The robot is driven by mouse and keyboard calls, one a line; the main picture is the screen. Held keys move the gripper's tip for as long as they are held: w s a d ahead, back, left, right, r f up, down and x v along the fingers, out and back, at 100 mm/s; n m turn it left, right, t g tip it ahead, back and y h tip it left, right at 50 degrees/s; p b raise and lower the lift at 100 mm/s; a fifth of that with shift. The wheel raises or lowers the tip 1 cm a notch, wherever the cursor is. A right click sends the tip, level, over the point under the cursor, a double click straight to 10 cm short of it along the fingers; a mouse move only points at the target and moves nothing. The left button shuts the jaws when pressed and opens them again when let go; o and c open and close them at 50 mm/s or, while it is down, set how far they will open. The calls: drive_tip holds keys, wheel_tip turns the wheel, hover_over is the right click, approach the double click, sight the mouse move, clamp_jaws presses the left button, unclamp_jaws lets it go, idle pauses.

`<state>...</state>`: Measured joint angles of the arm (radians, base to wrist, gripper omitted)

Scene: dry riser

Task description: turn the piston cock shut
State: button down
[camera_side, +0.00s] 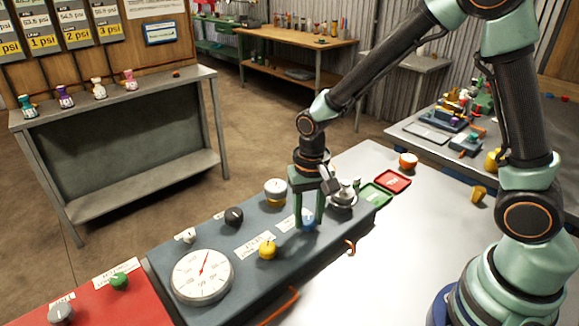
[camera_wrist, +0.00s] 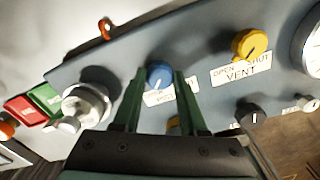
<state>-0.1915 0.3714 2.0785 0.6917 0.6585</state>
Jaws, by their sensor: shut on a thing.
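A blue knob (camera_side: 309,223) sits on the grey panel (camera_side: 228,300), between my fingers; it also shows in the wrist view (camera_wrist: 159,76). The white label (camera_wrist: 157,98) beside it is partly hidden, so I cannot fully read it or confirm that this is the piston cock. My gripper (camera_side: 308,226) reaches down from above and is shut on the blue knob, one finger on each side. The knob's white mark shows faintly, and its exact setting is hard to tell.
A yellow knob (camera_wrist: 250,43) labelled OPEN, SHUT, VENT is beside it. A black knob (camera_side: 233,216), a round gauge (camera_side: 202,275) and a metal fitting (camera_wrist: 86,103) share the panel. The white table is mostly clear.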

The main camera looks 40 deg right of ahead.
drive_tip(key=shift+n, duration=0.3)
drive_tip(key=n, duration=1.3)
drive_tip(key=shift+n, duration=2.1)
drive_tip(key=shift+c, duration=2.2)
unclamp_jaws()
